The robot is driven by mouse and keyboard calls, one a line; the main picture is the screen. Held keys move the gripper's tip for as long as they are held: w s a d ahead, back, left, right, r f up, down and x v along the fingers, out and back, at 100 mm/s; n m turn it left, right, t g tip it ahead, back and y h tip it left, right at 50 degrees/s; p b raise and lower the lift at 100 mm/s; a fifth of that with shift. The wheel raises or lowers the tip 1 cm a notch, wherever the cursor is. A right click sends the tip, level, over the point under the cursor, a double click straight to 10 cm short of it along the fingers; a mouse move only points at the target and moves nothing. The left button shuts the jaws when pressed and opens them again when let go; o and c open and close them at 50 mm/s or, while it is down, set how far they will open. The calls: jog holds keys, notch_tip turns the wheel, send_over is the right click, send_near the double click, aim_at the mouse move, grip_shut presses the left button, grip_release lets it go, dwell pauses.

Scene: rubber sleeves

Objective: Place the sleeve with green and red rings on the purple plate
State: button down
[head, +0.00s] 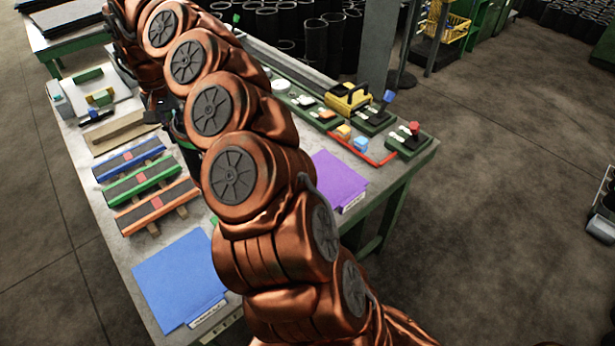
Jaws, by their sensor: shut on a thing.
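The purple plate (342,178) lies flat on the right side of the table, with a white label on its front edge. My arm covers its left part. My gripper (166,118) is over the left-middle of the table, left of the plate and well away from it. It is shut on a dark piece (186,148) with some green on it, mostly hidden behind my arm. I cannot make out its rings or tell whether it touches the table.
A blue plate (180,278) lies at the front left. Blue, green and orange racks (140,185) stand left of my arm. A yellow toolbox (347,98), small blocks and a red-edged tray (365,152) are at the back right. Black tubes (315,40) stand behind the table.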

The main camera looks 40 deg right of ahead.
jog(key=s+d+f+m+b, duration=0.2)
jog(key=s+d+m+b, duration=0.15)
jog(key=s+d, duration=0.6)
jog(key=s+d+f+m+b, duration=0.2)
jog(key=s+d+m+b, duration=0.3)
jog(key=s, duration=0.7)
jog(key=w+d+f+p, duration=0.1)
jog(key=w+d+p, duration=0.5)
jog(key=d, duration=0.7)
jog(key=shift+w+d+f+n, duration=0.3)
jog(key=shift+w+n, duration=0.15)
jog(key=shift+w, duration=0.95)
jog(key=shift+w+d, duration=0.1)
jog(key=shift+w+d+f+p, duration=0.1)
jog(key=shift+f+p, duration=0.65)
jog(key=shift+f, duration=1)
jog(key=c, duration=1.3)
grip_release()
jog(key=shift+f, duration=0.15)
